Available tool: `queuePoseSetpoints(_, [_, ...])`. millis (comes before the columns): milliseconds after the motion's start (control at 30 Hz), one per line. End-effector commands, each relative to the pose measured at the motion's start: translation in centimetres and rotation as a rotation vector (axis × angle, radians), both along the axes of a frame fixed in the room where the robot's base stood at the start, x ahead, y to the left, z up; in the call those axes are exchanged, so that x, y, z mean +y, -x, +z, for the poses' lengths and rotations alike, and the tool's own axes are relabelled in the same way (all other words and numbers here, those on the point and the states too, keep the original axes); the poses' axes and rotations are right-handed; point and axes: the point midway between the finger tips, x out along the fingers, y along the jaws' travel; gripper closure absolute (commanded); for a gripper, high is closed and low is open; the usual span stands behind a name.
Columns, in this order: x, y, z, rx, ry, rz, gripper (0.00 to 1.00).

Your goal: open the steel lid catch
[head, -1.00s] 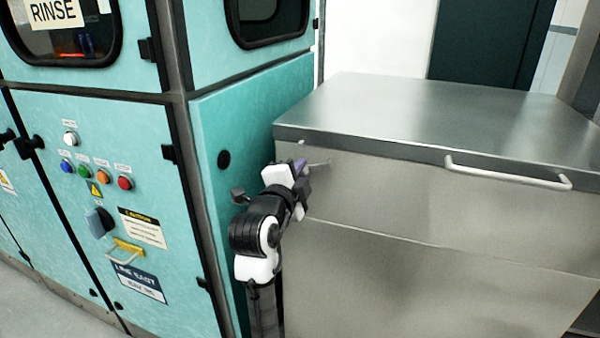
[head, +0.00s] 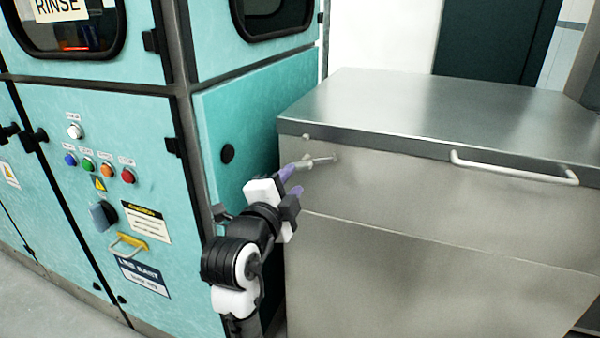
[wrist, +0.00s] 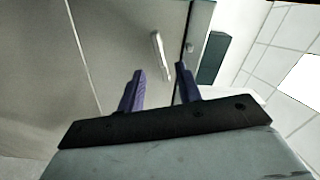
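The steel lid catch (head: 318,161) is a slim bar lying nearly level on the upper left of the steel box's front, just below the lid (head: 420,108). A small stud (head: 306,137) sits on the lid's edge above it. My gripper (head: 292,180) is just left of and below the catch's left end. In the wrist view, its two purple fingers (wrist: 160,70) are apart with nothing held between them. There the catch (wrist: 157,50) appears ahead of the gap between the fingertips, and the stud (wrist: 190,47) is to its right. I cannot tell whether a fingertip touches the catch.
A teal cabinet (head: 150,110) with buttons and a yellow handle stands close on the left of my arm. A white bar handle (head: 515,172) sticks out at the lid's front right. The lid top is bare.

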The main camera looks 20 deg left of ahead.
Motion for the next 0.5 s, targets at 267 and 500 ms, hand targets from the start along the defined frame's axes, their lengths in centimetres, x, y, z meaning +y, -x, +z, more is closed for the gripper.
queuePoseSetpoints(267, [0.2, 5.0, 0.0, 0.000, 0.001, 0.002, 0.65])
queuePoseSetpoints(500, [0.2, 6.2, 0.0, 0.001, 0.000, 0.000, 0.65])
